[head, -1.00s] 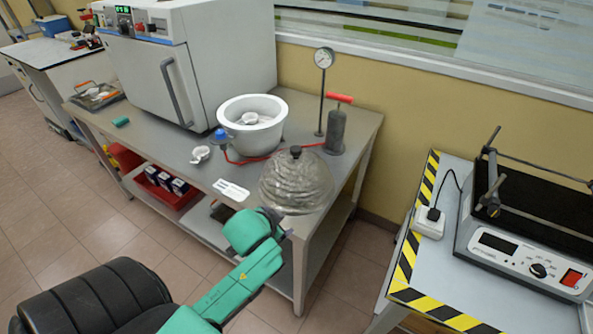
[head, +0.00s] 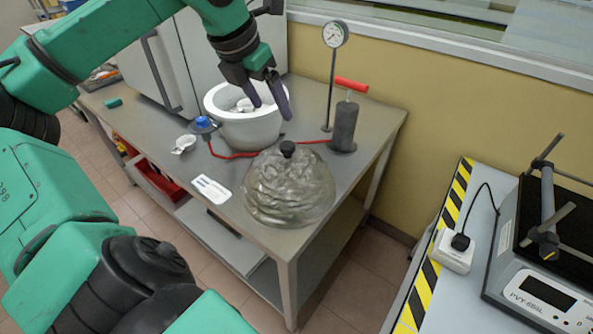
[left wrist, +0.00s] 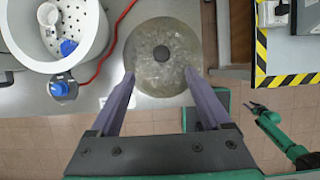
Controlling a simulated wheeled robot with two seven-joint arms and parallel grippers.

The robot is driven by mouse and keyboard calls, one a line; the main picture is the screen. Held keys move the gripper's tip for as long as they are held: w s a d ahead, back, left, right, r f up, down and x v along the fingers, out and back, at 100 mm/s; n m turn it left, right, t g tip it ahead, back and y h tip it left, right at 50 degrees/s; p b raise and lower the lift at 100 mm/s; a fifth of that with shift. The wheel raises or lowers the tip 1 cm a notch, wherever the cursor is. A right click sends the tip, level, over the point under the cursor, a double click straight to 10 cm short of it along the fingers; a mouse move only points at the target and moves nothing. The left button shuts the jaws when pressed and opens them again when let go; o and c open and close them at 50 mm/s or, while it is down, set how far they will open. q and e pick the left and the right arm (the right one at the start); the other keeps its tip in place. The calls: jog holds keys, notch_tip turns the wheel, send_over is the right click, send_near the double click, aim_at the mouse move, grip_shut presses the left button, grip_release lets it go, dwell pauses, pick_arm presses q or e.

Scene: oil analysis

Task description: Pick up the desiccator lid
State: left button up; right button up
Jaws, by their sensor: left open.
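The desiccator lid (head: 290,190) is a clear, rippled glass dome with a black knob (head: 287,149). It rests on the grey table near its front right corner. My left gripper (head: 271,108) is open and empty, pointing down above and behind the lid, in front of the white bowl. In the left wrist view the lid (left wrist: 163,38) lies below and beyond the open fingers (left wrist: 159,74), its knob between their lines. The fingers look apart from the knob. My right gripper (left wrist: 256,109) shows small at the right of the left wrist view; its jaw state is unclear.
A red hose (head: 222,155) runs to a hand pump (head: 344,125) beside a gauge stand (head: 330,85).

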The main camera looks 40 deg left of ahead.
pick_arm(q)
jog(key=p, duration=0.2)
send_near(287, 144)
jog(key=x, duration=0.5)
jog(key=shift+w+a+r, duration=0.1)
jog(key=shift+w+a, duration=0.1)
jog(key=p+x, duration=0.1)
jog(key=x, duration=0.2)
jog(key=p+x, duration=0.1)
jog(key=shift+d+f+p, duration=0.25)
jog(key=shift+f+p, duration=0.1)
jog(key=shift+f, duration=0.1)
jog(key=shift+w+a+f, duration=0.1)
jog(key=shift+f, duration=0.3)
jog(key=shift+r, duration=0.1)
grip_shut()
pick_arm(e)
jog(key=r, duration=0.2)
jog(key=s+r, duration=0.1)
jog(key=r, duration=0.1)
jog(key=shift+r, duration=0.2)
pick_arm(q)
jog(key=shift+r, duration=0.1)
